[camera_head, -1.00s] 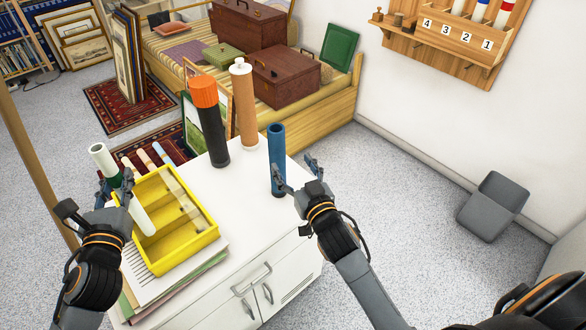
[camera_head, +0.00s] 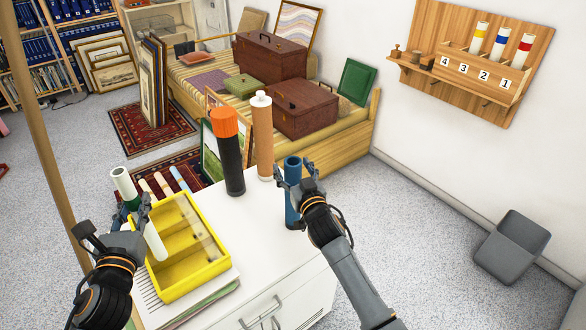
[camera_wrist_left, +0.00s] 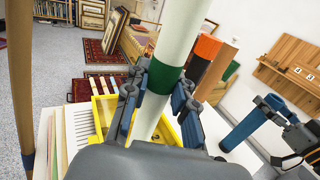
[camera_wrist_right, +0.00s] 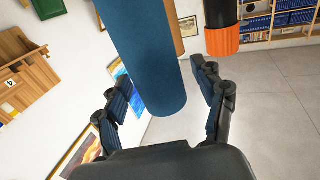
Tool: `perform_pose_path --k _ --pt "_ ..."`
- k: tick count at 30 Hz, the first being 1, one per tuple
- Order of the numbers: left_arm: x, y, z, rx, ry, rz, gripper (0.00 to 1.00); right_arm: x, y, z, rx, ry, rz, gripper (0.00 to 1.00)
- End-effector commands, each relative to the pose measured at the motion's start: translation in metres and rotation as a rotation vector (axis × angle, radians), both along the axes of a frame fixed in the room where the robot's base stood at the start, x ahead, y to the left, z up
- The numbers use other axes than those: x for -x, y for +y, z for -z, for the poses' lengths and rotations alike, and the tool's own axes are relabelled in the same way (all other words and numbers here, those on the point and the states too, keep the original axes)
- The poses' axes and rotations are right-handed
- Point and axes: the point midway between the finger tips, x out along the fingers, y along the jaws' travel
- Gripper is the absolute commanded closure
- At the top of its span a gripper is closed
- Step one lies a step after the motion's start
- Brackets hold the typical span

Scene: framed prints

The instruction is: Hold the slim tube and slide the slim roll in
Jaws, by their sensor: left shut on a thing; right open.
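The slim blue tube (camera_head: 292,208) stands upright and open-topped near the right edge of the white cabinet top. My right gripper (camera_head: 295,172) is open, with its fingers on either side of the tube near its rim. The right wrist view shows the blue tube (camera_wrist_right: 150,65) between the spread fingers. My left gripper (camera_head: 134,210) is shut on a slim white roll (camera_head: 121,179) with a green band. The roll is tilted, and its lower end is over or in the yellow tray. In the left wrist view the fingers close around the green band (camera_wrist_left: 160,78).
The yellow tray (camera_head: 218,262) lies on papers at the cabinet's left. A black tube with orange cap (camera_head: 231,165) and a brown tube with white cap (camera_head: 263,145) stand behind. A numbered wooden wall rack (camera_head: 480,85) holds banded rolls. The cabinet's front middle is clear.

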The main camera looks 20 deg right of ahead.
Motion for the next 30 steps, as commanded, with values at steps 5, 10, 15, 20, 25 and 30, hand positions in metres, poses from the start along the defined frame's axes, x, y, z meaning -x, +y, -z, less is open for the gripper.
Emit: perform_pose_path --k 5,10,15,20,25,30 --pt "0.0000 -0.0001 -0.0002 0.000 0.000 0.000 1.00 -0.0003 0.0001 0.0002 0.000 0.000 0.000 0.31" --pt "0.0000 -0.0001 -0.0002 0.000 0.000 0.000 1.00 -0.0002 0.0001 0.0002 0.000 0.000 0.000 0.55" --pt "0.0000 -0.0001 -0.0003 0.000 -0.001 0.000 1.00 -0.0001 0.0001 0.0002 0.000 0.000 0.000 0.90" --pt "0.0000 -0.0001 -0.0003 0.000 -0.001 0.000 1.00 0.0000 0.0001 0.0003 -0.001 0.001 0.000 0.97" --pt "0.0000 -0.0001 -0.0003 0.000 -0.001 0.000 1.00 0.0000 0.0000 0.0003 -0.001 0.001 0.000 0.97" --pt "0.0000 -0.0001 -0.0003 0.000 -0.001 0.000 1.00 0.0000 0.0000 0.0004 -0.001 0.001 0.000 0.97"
